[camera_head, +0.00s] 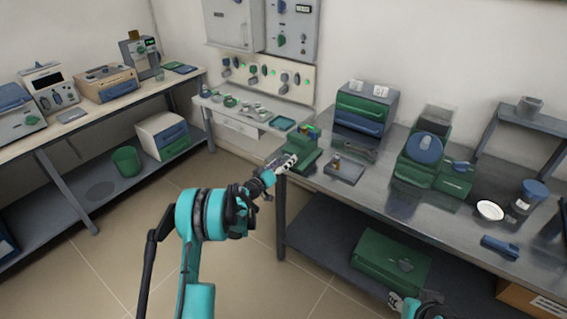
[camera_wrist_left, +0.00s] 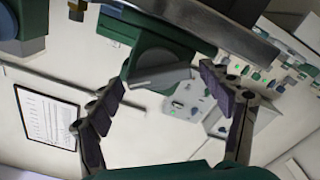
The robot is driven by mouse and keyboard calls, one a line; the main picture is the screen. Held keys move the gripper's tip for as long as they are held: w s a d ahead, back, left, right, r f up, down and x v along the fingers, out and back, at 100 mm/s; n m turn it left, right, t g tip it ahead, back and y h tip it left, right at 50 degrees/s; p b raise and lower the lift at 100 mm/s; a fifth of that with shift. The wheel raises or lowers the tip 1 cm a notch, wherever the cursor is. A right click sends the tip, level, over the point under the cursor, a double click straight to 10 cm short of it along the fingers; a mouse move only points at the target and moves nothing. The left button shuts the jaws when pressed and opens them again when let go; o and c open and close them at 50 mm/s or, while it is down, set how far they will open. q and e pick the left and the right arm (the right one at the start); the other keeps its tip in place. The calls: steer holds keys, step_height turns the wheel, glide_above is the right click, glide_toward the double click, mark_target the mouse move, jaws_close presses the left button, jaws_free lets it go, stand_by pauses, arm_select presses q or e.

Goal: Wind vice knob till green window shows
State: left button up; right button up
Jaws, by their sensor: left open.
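The green vice (camera_head: 301,149) stands at the near left corner of the metal bench. My left gripper (camera_head: 284,164) is right at its front, at the bench edge. In the left wrist view the left gripper (camera_wrist_left: 162,80) is open, one finger on each side of a green rounded part with a grey bar (camera_wrist_left: 160,78) that looks like the vice knob. I cannot tell whether the fingers touch it. No green window can be made out on the green vice body. My right gripper (camera_head: 432,308) is only partly in view at the bottom right, its jaws unclear.
A small tray (camera_head: 344,170) and a drawer box (camera_head: 364,108) stand near the vice. A green machine with a blue round part (camera_head: 424,149) and a white dish (camera_head: 490,210) are further right. Below is a shelf with a green case (camera_head: 390,262). The floor left of the bench is clear.

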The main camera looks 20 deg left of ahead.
arm_select(q)
steer(key=c, duration=1.2)
steer(key=shift+o, duration=0.2)
steer(key=shift+d+m, duration=0.1)
steer(key=shift+m, duration=1.3)
steer(key=o, duration=1.2)
steer(key=shift+c, duration=0.2)
steer(key=shift+s, duration=0.15)
steer(key=v, duration=1.1)
steer(key=shift+s, duration=0.4)
steer(key=shift+r, duration=0.1)
